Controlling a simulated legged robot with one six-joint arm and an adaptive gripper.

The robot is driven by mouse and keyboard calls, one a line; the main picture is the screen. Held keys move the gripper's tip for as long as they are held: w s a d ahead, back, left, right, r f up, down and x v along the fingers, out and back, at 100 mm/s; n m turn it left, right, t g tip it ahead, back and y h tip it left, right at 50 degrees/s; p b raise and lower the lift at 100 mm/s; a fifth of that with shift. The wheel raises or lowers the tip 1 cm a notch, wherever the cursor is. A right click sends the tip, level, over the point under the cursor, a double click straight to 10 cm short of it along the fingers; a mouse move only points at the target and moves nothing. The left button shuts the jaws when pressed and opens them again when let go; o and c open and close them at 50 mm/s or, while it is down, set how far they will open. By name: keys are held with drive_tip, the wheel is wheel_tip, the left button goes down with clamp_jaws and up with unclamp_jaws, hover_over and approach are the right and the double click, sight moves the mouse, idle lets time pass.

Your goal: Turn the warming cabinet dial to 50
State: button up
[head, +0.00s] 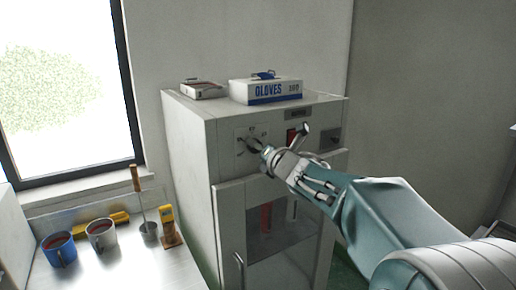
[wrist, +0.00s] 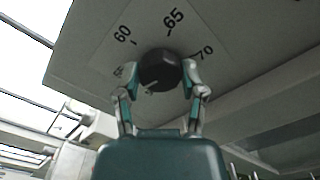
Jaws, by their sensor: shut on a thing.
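The warming cabinet (head: 188,150) is a pale upright box with a glass-panelled door, beside the bench. Its dial (wrist: 158,70) is a round black knob on a pale scale plate. The wrist view shows the marks 60, 65 and 70 around it; another mark at the lower left is partly covered. My gripper (wrist: 160,77) is shut on the dial, with one finger on each side of it. In the head view my gripper (head: 262,148) reaches the control panel from the right and covers most of the dial. I cannot tell the dial's exact setting.
A glove box (head: 266,92) and a small tray (head: 203,90) sit on the cabinet top. A red switch (head: 292,136) is right of the dial. The door handle (head: 239,268) is below. A blue mug (head: 60,251) and a grey mug (head: 101,235) stand on the bench at left.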

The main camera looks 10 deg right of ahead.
drive_tip(key=n, duration=0.4)
drive_tip(key=shift+f+n, duration=0.3)
drive_tip(key=shift+f, duration=0.1)
drive_tip(key=shift+n, duration=1.9)
drive_tip(key=o, duration=1.1)
drive_tip(key=shift+o, duration=0.2)
drive_tip(key=shift+a+r, duration=0.1)
drive_tip(key=shift+r, duration=0.1)
